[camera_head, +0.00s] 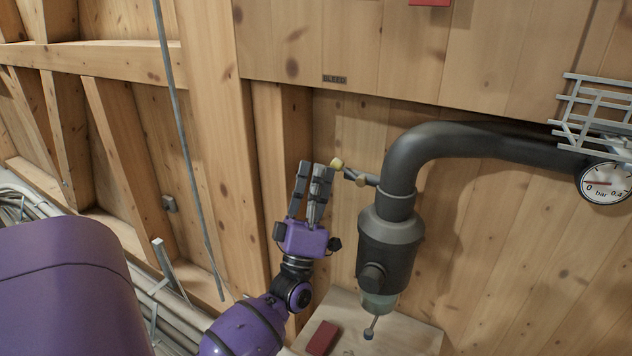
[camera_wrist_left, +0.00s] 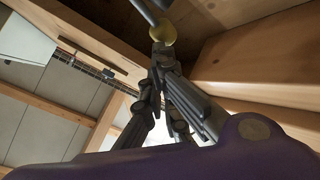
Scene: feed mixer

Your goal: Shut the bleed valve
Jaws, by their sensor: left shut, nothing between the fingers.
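A small side valve with a thin lever (camera_head: 355,175) and a yellow knob (camera_head: 337,162) sticks out left from the dark pipe (camera_head: 402,165). It is below a plate marked BLEED (camera_head: 334,79). My left gripper (camera_head: 314,168) points up, its fingertips just left of the yellow knob. The fingers are shut with nothing between them. In the left wrist view, the yellow knob (camera_wrist_left: 162,34) appears right at the fingertips (camera_wrist_left: 162,58); I cannot tell whether they touch. My right gripper is not in view.
A gauge (camera_head: 604,183) and a grey rack (camera_head: 598,115) are at the right. A red block (camera_head: 322,338) lies on a board below. A wooden post (camera_head: 228,150) stands left.

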